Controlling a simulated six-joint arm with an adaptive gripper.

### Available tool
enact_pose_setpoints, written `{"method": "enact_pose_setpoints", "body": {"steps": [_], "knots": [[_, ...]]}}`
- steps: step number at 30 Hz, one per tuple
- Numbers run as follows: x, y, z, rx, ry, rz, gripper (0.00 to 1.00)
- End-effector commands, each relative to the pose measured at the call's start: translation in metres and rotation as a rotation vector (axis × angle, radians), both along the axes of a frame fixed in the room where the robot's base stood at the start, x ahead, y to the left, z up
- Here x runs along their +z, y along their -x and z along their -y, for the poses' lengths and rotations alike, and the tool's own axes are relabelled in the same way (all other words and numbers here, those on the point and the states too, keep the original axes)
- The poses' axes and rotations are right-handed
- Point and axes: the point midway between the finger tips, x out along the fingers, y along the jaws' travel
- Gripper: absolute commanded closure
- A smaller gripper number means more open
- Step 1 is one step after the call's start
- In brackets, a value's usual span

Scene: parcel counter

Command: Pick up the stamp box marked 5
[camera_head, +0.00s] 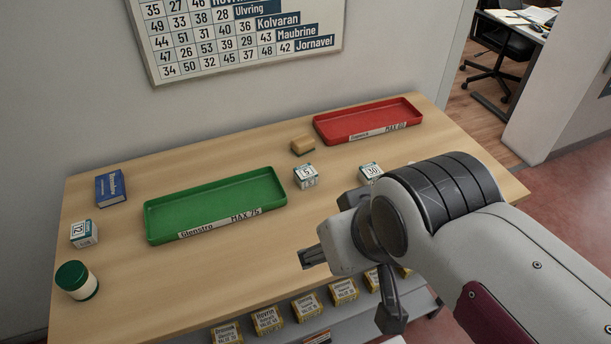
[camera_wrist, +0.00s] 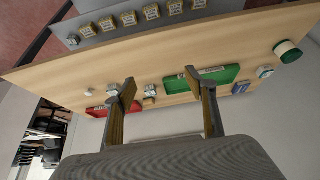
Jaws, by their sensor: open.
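The stamp box marked 5 (camera_head: 305,177) is a small white cube with dark print. It stands on the wooden counter just right of the green tray. In the wrist view a small white box (camera_wrist: 151,89), which appears to be the same one, shows in the gap between my fingers, well beyond them. My gripper (camera_wrist: 160,78) is open and empty, with its two fingers spread. In the head view it is partly hidden by my own wrist, over the front part of the counter, to the front of the box and apart from it.
A box marked 30 (camera_head: 371,172) stands to the right, close to my arm. A tan block (camera_head: 303,145) lies behind box 5. The green tray (camera_head: 160,238) and red tray (camera_head: 318,129) are empty. A box marked 12 (camera_head: 84,234), blue book (camera_head: 111,188) and green-lidded jar (camera_head: 76,280) stand left.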

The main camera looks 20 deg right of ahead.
Motion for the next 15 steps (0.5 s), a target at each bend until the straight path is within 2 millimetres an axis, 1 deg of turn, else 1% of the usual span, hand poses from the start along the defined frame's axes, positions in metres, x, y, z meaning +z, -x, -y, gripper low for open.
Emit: {"method": "enact_pose_setpoints", "body": {"steps": [5, 8, 11, 15], "knots": [[0.000, -0.002, 0.001, -0.002, 0.002, 0.002, 0.44], [-0.001, -0.008, 0.004, -0.007, 0.010, 0.008, 0.44], [-0.002, -0.019, 0.010, -0.017, 0.025, 0.021, 0.44], [-0.006, -0.042, 0.024, -0.035, 0.059, 0.050, 0.44]]}}
